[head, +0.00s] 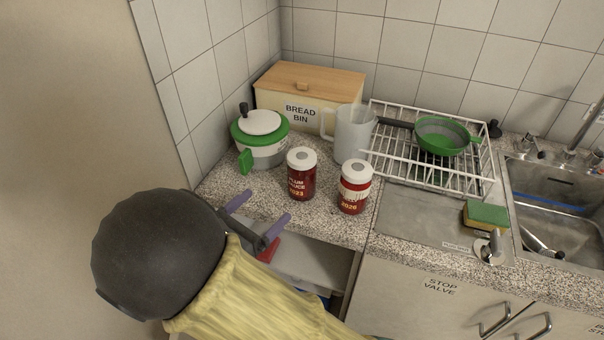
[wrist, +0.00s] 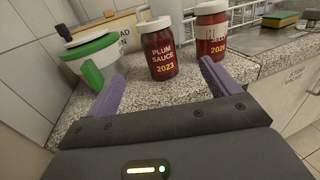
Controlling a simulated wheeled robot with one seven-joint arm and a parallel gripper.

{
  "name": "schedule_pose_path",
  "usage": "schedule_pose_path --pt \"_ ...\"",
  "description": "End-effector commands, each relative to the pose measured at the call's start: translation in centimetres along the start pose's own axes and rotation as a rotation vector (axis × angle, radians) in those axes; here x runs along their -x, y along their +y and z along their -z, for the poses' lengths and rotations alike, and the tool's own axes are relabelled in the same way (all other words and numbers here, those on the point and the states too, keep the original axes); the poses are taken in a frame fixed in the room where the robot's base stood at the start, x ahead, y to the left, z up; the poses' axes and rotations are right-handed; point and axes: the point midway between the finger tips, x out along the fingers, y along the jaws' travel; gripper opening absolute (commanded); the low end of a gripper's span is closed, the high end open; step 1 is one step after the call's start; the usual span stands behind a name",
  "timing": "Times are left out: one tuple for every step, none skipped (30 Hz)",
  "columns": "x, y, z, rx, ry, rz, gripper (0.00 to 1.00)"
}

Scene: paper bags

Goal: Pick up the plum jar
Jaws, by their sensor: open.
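The plum jar (head: 301,178) is dark red with a white lid and a label reading "PLUM SAUCE 2023". It stands upright on the speckled counter and also shows in the wrist view (wrist: 160,56), ahead of the space between my fingers. A second red jar (head: 355,188) with a white lid, marked 2026, stands just to its right; the wrist view shows it too (wrist: 211,36). My gripper (head: 262,206) is open and empty, with purple fingers, in front of the plum jar near the counter's front edge. It touches neither jar.
A green and white lidded pot (head: 262,145) stands left of the plum jar. Behind are a bread bin (head: 308,95) and a clear jug (head: 352,130). A white wire rack (head: 400,160) with a green pan (head: 442,136), a sponge (head: 486,215) and a sink (head: 560,190) lie right.

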Motion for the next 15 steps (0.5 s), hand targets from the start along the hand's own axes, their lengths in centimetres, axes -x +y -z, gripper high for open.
schedule_pose_path --pt "-1.1 -0.1 0.0 0.0 -0.001 0.005 0.88" --pt "-1.6 -0.1 -0.1 0.0 -0.002 0.005 0.88" --pt "-2.3 -0.1 0.0 0.0 -0.001 0.005 0.88" --pt "-2.8 -0.1 0.0 0.001 0.0 0.004 0.88" --pt "-3.4 -0.1 0.0 0.0 0.0 0.005 0.88" --pt "-4.1 -0.1 -0.1 0.001 -0.001 0.005 0.88" --pt "-4.6 -0.1 0.0 0.001 0.0 0.005 0.88" --pt "-5.2 -0.1 -0.1 0.001 0.0 0.006 0.88" --pt "-5.8 -0.1 -0.1 0.001 -0.001 0.005 0.88" --pt "-6.4 -0.1 -0.1 0.001 0.0 0.005 0.88" --pt "-6.9 -0.1 -0.1 0.001 0.0 0.005 0.88" --pt "-7.6 -0.1 -0.1 0.0 0.0 0.005 0.88" --pt "-8.1 -0.1 -0.1 0.0 -0.001 0.005 0.88" --pt "-8.6 -0.1 -0.1 0.0 0.0 0.005 0.88" --pt "-9.1 -0.1 -0.1 -0.001 0.001 0.004 0.88"
